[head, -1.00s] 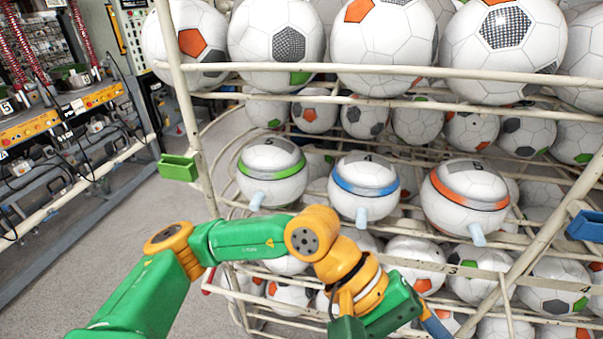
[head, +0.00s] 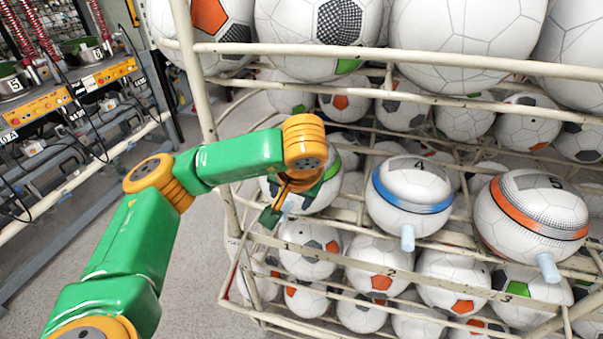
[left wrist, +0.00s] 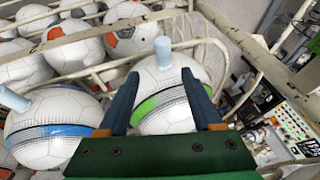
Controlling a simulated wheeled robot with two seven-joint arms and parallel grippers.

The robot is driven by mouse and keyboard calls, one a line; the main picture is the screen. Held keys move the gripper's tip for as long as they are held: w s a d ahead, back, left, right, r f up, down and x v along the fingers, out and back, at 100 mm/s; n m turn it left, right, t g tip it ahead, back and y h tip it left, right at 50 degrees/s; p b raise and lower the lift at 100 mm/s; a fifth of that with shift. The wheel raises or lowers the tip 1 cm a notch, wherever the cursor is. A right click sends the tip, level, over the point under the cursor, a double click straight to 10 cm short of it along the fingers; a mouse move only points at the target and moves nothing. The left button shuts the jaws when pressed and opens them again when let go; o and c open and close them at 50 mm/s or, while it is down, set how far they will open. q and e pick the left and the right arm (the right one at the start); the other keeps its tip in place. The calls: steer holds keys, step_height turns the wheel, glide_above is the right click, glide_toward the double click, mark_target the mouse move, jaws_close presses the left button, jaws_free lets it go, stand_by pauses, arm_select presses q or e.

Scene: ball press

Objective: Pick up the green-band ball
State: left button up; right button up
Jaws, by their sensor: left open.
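The green-band ball (head: 318,199) sits on the rack's middle shelf, partly hidden behind my left wrist in the head view. In the left wrist view the green-band ball (left wrist: 168,112) shows its green stripe and a pale blue peg. My left gripper (left wrist: 160,73) is open, with its two dark blue fingers on either side of this ball in the picture; I cannot tell whether they touch it. In the head view my left gripper (head: 270,214) is at the ball's front left, its fingers mostly hidden. My right gripper is not in view.
The blue-band ball (head: 411,190), marked 4, and the orange-band ball (head: 532,215), marked 5, sit to the right on the same shelf. White rack rails (head: 400,52) cross above, with large balls behind. More balls fill lower shelves. Grey floor (head: 200,270) lies left.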

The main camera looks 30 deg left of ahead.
mark_target(284, 207)
arm_select(q)
steer(key=x, duration=0.3)
steer(key=a+x, duration=0.1)
steer(key=x, duration=0.3)
steer(key=shift+p, duration=0.35)
steer(key=shift+s+d+r, duration=0.1)
steer(key=shift+s+d, duration=0.15)
steer(key=shift+d, duration=0.05)
steer(key=shift+c, duration=0.7)
jaws_close()
